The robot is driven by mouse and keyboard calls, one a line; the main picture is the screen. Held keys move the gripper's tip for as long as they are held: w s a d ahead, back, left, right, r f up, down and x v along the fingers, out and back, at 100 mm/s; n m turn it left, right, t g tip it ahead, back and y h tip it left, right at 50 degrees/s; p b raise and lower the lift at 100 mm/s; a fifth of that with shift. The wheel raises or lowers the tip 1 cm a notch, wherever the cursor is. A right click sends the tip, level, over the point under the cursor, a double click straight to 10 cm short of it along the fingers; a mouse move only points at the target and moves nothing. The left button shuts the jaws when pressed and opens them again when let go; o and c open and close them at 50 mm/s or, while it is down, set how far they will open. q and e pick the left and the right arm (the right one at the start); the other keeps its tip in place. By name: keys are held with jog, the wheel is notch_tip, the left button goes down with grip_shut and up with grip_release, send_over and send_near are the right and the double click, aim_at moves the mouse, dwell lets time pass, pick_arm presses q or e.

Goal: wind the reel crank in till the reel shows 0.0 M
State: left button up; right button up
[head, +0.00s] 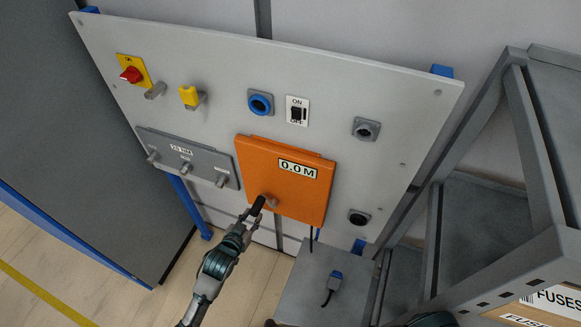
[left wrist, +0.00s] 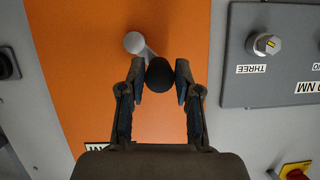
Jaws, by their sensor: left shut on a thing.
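The orange reel box (head: 284,181) is mounted on the light grey panel, and its label (head: 297,169) reads 0.0 M. The crank has a grey hub and arm (head: 271,202) low on the box and a black knob (head: 258,205) to the left of the hub. My left gripper (head: 253,213) is shut on the black knob. In the left wrist view the knob (left wrist: 160,73) sits between the two fingers, with the grey hub (left wrist: 134,42) just beyond it. My right gripper cannot be made out in the head view.
A grey box with several knobs (head: 187,158) is left of the reel. Above are a red switch (head: 131,75), a yellow-handled part (head: 190,97), a blue socket (head: 260,103) and an ON/OFF switch (head: 297,111). A grey shelf frame (head: 520,140) stands at right. A plug lies (head: 333,283) below.

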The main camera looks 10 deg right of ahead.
pick_arm(q)
jog(key=o, duration=1.2)
jog(key=shift+c, duration=0.2)
jog(key=p+v, duration=0.6)
jog(key=v, duration=0.1)
